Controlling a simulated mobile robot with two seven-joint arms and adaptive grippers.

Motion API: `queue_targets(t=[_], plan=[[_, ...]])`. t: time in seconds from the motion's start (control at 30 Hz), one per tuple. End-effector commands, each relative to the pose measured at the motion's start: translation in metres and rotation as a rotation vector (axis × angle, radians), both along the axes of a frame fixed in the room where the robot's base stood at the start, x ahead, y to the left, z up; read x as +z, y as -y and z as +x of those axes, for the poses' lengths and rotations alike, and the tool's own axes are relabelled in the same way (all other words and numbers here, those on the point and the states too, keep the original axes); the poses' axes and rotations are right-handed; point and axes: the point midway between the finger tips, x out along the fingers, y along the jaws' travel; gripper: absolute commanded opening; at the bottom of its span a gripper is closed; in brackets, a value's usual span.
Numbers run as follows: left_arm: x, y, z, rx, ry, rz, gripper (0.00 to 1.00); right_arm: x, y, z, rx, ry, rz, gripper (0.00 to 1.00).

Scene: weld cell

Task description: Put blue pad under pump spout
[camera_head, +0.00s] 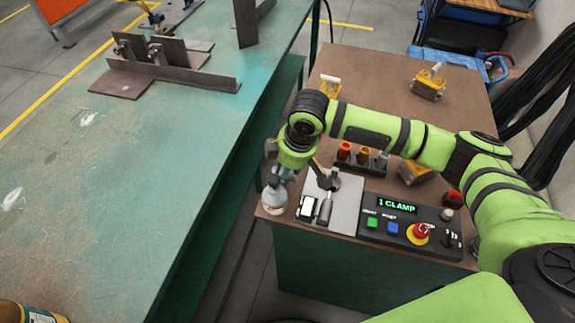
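My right arm comes in from the right and its wrist bends down over the near left corner of the brown bench. My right gripper (322,176) points down beside a pale grey plate; its fingers are dark and partly hidden, and I cannot tell whether they hold anything. A small pale bottle with a grey top (274,196), possibly the pump, stands at the bench's left edge, just left of the gripper. Its spout is not clear. I cannot make out a blue pad; the arm may hide it. My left gripper is not in view.
The brown bench (380,88) carries a control box (412,238) reading "1 CLAMP", a rack of colored cylinders (361,158) and several yellow items. The grey plate (346,208) holds small parts. The green table (110,200) at left is largely clear, with steel pieces (165,70) at the back.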

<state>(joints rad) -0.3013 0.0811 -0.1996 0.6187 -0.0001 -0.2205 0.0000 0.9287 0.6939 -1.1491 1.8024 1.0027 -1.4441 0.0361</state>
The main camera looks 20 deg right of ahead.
Motion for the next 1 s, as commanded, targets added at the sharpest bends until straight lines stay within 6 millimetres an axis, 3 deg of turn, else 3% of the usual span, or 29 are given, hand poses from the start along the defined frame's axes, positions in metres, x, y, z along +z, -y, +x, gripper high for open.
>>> queue_targets(t=[0.27,0.3,0.33,0.73,1.0], plan=[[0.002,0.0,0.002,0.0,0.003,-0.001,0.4,-0.005,0.0,0.0,0.001,0.001,0.001,0.15],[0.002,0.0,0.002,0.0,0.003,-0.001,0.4,-0.006,0.0,0.0,0.001,0.001,0.001,0.53],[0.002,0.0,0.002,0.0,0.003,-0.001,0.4,-0.006,0.0,0.0,0.001,0.001,0.001,0.56],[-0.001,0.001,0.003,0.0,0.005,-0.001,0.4,0.001,0.0,0.001,0.001,0.003,0.0,0.56],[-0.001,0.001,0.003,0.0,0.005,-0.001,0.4,0.053,0.005,-0.008,0.001,0.005,0.002,0.56]])
